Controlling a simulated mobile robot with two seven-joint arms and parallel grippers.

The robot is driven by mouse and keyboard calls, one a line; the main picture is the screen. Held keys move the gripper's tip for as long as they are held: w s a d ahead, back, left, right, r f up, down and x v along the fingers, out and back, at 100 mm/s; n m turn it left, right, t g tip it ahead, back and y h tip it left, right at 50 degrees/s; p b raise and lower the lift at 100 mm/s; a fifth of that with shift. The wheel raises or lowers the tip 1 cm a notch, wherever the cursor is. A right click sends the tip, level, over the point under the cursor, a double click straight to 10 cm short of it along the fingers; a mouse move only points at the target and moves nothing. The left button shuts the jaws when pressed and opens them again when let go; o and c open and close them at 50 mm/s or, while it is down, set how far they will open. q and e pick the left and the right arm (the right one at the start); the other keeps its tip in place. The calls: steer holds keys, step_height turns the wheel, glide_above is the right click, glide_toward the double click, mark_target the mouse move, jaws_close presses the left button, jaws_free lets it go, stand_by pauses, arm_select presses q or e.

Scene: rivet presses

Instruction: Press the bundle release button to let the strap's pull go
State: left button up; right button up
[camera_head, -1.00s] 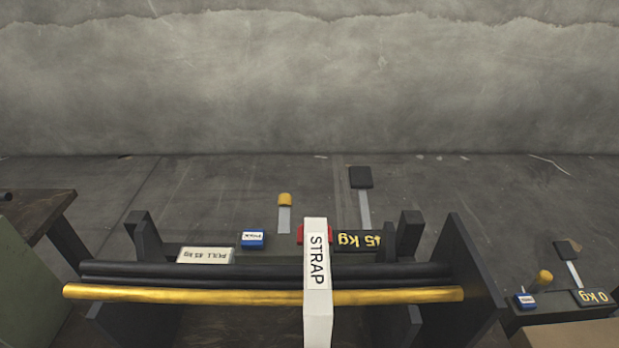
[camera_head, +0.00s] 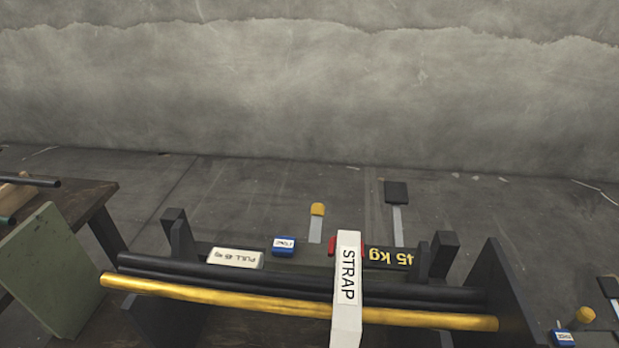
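A white strap (camera_head: 347,285) marked STRAP runs upright across a bundle of black rods (camera_head: 210,276) and a yellow rod (camera_head: 240,303) in the rack. A red block (camera_head: 331,245) sits just behind the strap, partly hidden by it. A blue block (camera_head: 284,246) with a small white label stands left of it; the label is too small to read. I cannot tell which of these is the release button. A dark display (camera_head: 390,256) reads 45 kg upside down. A cream plate (camera_head: 235,258) bears upside-down PULL lettering. Neither gripper is in view.
Dark posts (camera_head: 444,254) and a side panel (camera_head: 497,285) bound the rack. A yellow-capped lever (camera_head: 317,210) and a black-capped lever (camera_head: 397,193) stand behind. A table (camera_head: 80,195) and green panel (camera_head: 50,270) are at left. Another unit's blue block (camera_head: 564,338) shows at lower right.

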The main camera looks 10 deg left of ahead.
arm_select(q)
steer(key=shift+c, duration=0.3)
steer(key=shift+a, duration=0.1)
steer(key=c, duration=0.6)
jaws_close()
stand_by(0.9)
